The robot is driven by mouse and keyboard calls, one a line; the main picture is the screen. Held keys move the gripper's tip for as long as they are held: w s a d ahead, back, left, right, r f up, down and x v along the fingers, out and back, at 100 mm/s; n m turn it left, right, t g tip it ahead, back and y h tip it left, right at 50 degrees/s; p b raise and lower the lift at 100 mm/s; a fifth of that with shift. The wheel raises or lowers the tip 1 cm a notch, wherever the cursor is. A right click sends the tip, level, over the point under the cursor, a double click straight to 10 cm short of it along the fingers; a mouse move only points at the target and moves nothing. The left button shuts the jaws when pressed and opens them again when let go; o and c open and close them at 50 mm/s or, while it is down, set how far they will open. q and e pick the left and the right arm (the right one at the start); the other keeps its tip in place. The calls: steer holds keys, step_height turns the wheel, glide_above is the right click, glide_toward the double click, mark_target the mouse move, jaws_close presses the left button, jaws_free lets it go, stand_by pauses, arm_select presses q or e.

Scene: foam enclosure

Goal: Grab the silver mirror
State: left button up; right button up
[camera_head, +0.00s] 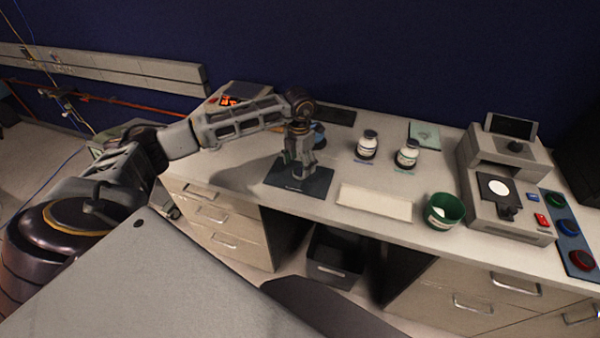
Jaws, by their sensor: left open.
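I cannot make out a silver mirror for certain; one may be hidden behind or under my left gripper. My left arm reaches in from the left over the desk. My left gripper (298,174) points down over a dark square mat (318,186), low and close to its surface. Its jaws are open. Whether anything lies between the fingers is too small to tell. My right gripper is not in view.
Nearer are a white flat slab (374,202) and a green cup (444,211). A grey device (505,185) and a coloured button panel (570,232) stand at right. A dark bin (333,262) sits below.

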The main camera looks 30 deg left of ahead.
mark_target(300, 171)
arm_select(q)
steer(key=shift+w+d+f, duration=0.1)
steer(key=shift+f, duration=1.45)
steer(key=shift+c, duration=0.3)
steer(key=c, duration=1.1)
steer(key=shift+r, duration=0.1)
steer(key=shift+r+b, duration=0.55)
steer(key=shift+r, duration=4.4)
